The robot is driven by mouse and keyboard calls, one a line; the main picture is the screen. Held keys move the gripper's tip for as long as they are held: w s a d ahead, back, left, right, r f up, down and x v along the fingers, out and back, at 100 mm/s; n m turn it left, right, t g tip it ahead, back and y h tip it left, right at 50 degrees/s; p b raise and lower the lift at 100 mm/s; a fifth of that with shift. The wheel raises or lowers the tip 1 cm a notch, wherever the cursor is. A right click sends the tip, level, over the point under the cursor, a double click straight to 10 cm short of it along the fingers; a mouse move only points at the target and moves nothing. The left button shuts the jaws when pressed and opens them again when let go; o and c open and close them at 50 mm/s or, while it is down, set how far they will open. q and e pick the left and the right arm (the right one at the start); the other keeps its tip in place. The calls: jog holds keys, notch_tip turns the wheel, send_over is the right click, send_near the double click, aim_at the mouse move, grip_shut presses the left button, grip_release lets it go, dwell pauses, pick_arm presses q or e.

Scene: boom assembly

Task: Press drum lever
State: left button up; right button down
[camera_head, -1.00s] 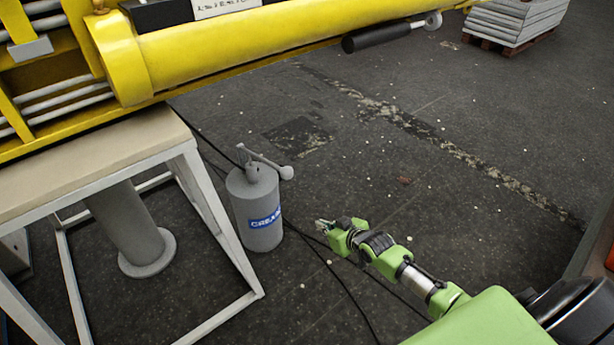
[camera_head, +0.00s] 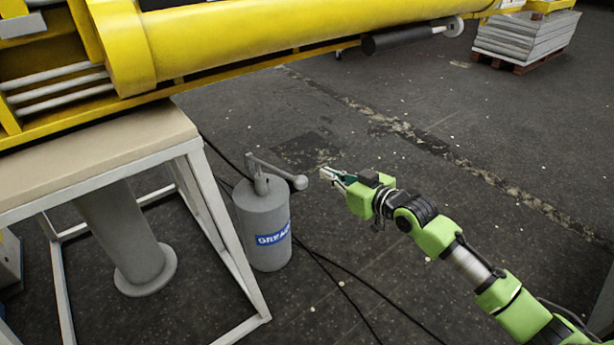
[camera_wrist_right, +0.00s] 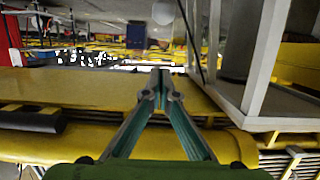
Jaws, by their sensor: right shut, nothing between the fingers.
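The grey grease drum (camera_head: 264,232) stands upright on the floor beside the work table. Its lever (camera_head: 276,171) slopes down to the right from a short post on top and ends in a round ball (camera_head: 300,182). My right gripper (camera_head: 325,173) is shut and empty, just right of the ball at about its height in the picture, with a small gap showing. In the right wrist view its fingertips (camera_wrist_right: 161,78) meet, and a pale round shape (camera_wrist_right: 163,12), perhaps the lever ball, shows above them. My left gripper is not in view.
A table (camera_head: 110,152) with a pale top and white frame stands left of the drum. The yellow boom (camera_head: 270,38) lies across the top. Black cables (camera_head: 340,284) run over the floor. A pallet stack (camera_head: 522,38) stands far right. Open floor lies behind the gripper.

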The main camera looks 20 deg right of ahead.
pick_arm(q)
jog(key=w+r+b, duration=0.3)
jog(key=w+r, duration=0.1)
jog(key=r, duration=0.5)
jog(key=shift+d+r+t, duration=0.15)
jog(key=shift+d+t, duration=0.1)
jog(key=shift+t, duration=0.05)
pick_arm(e)
jog(key=w+a+f, duration=0.3)
jog(key=w+f, duration=0.3)
jog(key=w, duration=0.3)
jog(key=shift+a+f, duration=0.15)
jog(key=shift+f, duration=0.1)
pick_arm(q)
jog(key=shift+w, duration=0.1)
